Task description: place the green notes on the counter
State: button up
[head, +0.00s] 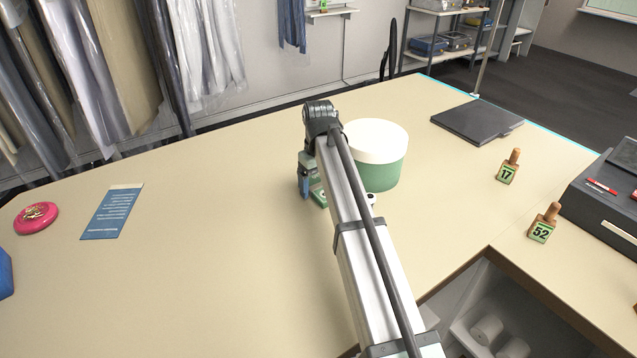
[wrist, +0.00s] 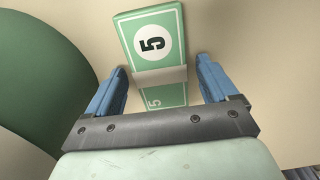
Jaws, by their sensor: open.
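The green notes (wrist: 152,40) are a banded bundle marked 5 with a pale paper band round the middle. In the wrist view they lie on the counter (head: 240,230) between and beyond the two blue fingertips. My gripper (wrist: 160,88) is open, with a finger on each side of the bundle and a visible gap to each side. In the head view my gripper (head: 311,185) points down at the counter beside the green tub, and only a small green part of the notes (head: 319,196) shows past it. I cannot tell how high the fingertips are.
A green tub with a white lid (head: 381,172) stands close to my gripper. A dark flat pad (head: 476,121), two numbered wooden stamps (head: 508,168) and a black box (head: 610,195) are at the right. A pink dish (head: 36,217) and blue leaflet (head: 112,212) are at the left.

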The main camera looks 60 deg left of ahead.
notch_tip(320, 180, up, 12)
jog(key=shift+f, duration=0.2)
jog(key=shift+o, duration=0.5)
jog(key=shift+r, duration=0.35)
jog(key=y, duration=0.4)
send_over(319, 190)
notch_tip(319, 190, down, 7)
jog(key=shift+d+f, duration=0.1)
jog(key=shift+w+d+x, duration=0.1)
jog(key=shift+w+x, duration=0.1)
jog(key=shift+x, duration=1.1)
jog(key=shift+w+d+x, duration=0.1)
jog(key=shift+w+x, duration=0.05)
jog(key=shift+x, duration=1.2)
jog(key=shift+f, duration=0.1)
